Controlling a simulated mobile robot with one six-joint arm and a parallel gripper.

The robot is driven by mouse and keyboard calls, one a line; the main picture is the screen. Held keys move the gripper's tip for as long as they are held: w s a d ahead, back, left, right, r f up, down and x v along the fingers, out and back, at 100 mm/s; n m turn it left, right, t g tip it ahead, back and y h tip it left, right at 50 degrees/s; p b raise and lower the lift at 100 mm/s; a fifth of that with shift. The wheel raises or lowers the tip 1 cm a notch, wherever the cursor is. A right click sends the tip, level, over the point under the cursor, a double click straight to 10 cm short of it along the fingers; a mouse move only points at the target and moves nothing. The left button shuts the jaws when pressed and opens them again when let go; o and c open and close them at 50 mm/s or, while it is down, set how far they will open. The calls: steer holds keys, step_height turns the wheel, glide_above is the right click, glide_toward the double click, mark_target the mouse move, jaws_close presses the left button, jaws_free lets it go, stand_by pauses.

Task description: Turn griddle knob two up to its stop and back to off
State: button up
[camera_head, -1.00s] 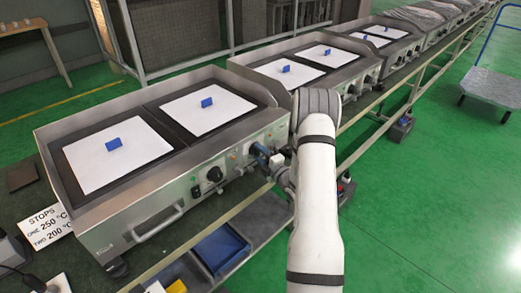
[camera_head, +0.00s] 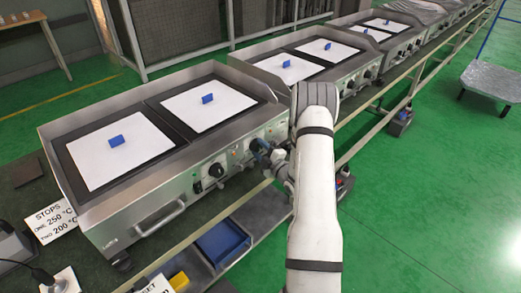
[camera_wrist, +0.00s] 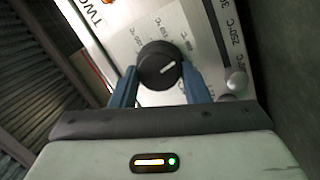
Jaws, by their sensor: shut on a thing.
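The griddle (camera_head: 140,221) is a steel unit with two plates and a front control panel. Knob two (camera_wrist: 160,65) is round and black with a white pointer line, beside a "TWO" label in the wrist view. My gripper (camera_wrist: 160,80) is shut on this knob, with one blue finger on each side. In the wrist view the pointer slants to the upper right, and temperature marks curve around the knob. In the head view my gripper (camera_head: 260,148) is at the right part of the panel, and my arm hides much of it. Another black knob (camera_head: 216,170) is to its left.
A sign (camera_head: 52,217) reads "STOPS ONE 250 °C TWO 200 °C". A bar handle (camera_head: 160,218) sticks out at the panel's lower left. A blue bin (camera_head: 222,246) is below the bench edge. More griddles (camera_head: 325,57) stand behind.

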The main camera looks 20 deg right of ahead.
steer(key=o, duration=1)
steer(key=shift+c, duration=0.2)
steer(key=v, duration=0.7)
steer(key=shift+s, duration=0.35)
